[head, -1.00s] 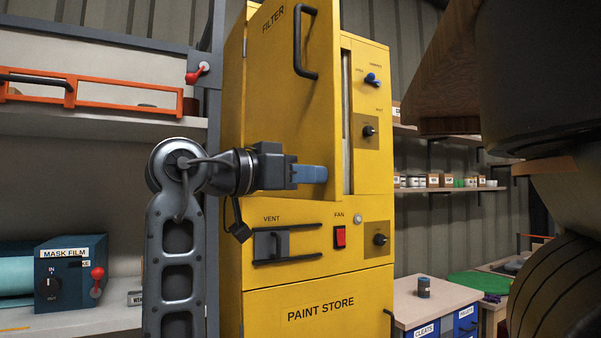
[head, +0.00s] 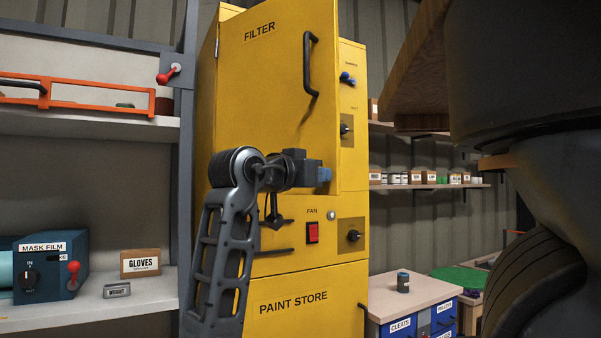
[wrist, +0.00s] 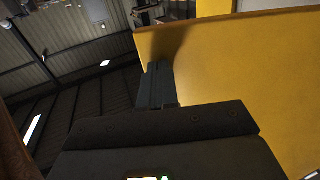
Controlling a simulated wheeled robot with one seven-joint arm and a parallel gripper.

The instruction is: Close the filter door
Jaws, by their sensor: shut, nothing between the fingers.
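The filter door (head: 270,85) is a tall yellow panel marked FILTER, with a black bar handle (head: 311,65) near its right edge. It hides part of the control strip beside it, so it appears to stand out from the cabinet. Its exact angle is hard to tell. My gripper (head: 325,176) is shut and empty, in front of the door's lower right part in the head view. In the wrist view, the shut fingers (wrist: 157,72) point at the yellow door (wrist: 235,70), close to its face. I cannot tell whether they touch it.
The yellow paint store cabinet (head: 300,305) has blue and black knobs and a red fan switch (head: 312,233). Shelves with a mask film box (head: 50,262) and gloves carton (head: 140,263) stand left. A low drawer unit (head: 425,298) stands right.

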